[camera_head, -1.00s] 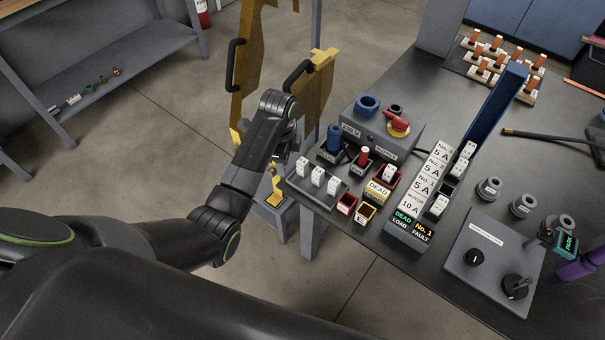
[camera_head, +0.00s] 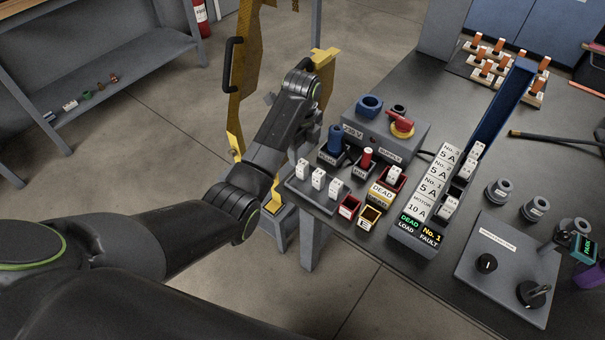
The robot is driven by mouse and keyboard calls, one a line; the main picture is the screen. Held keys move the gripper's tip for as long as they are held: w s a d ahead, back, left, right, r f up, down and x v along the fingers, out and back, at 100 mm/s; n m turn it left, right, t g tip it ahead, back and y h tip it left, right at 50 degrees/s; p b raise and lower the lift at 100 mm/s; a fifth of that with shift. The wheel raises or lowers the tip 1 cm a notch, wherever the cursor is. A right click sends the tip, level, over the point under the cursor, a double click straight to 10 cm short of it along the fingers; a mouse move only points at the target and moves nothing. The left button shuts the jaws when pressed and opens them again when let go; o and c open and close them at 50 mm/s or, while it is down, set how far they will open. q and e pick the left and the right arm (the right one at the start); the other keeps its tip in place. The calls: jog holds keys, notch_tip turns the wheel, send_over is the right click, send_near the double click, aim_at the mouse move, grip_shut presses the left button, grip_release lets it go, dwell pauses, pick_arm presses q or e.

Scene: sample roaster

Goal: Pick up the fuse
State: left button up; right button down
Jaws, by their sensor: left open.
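White fuses stand upright in a grey rack at the table's near left corner: a left one (camera_head: 303,168), a middle one (camera_head: 318,179) and a right one (camera_head: 335,188). Another white fuse (camera_head: 395,174) sits in a red-edged holder behind the DEAD label. More white fuses, such as this one (camera_head: 448,206), sit in the labelled fuse board (camera_head: 414,236). My left gripper (camera_head: 301,138) is just beyond the rack's left end, above the table edge, open and apart from the fuses. Its fingers are mostly hidden by my own wrist. My right gripper is not in view.
A grey supply box (camera_head: 385,137) with a red switch stands behind the rack. A grey panel with knobs (camera_head: 507,262) is at the right. A yellow stand (camera_head: 325,75) rises beyond my arm.

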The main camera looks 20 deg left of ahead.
aim_at(302, 171)
pick_arm(q)
notch_tip(302, 171, down, 9)
jog(key=shift+d+b, duration=0.1)
jog(key=shift+b, duration=0.3)
jog(key=shift+c, duration=0.3)
jog(key=c, duration=1)
jog(key=shift+r, duration=0.1)
notch_tip(302, 171, up, 10)
jog(key=shift+f+p, duration=0.1)
jog(key=shift+p, duration=0.5)
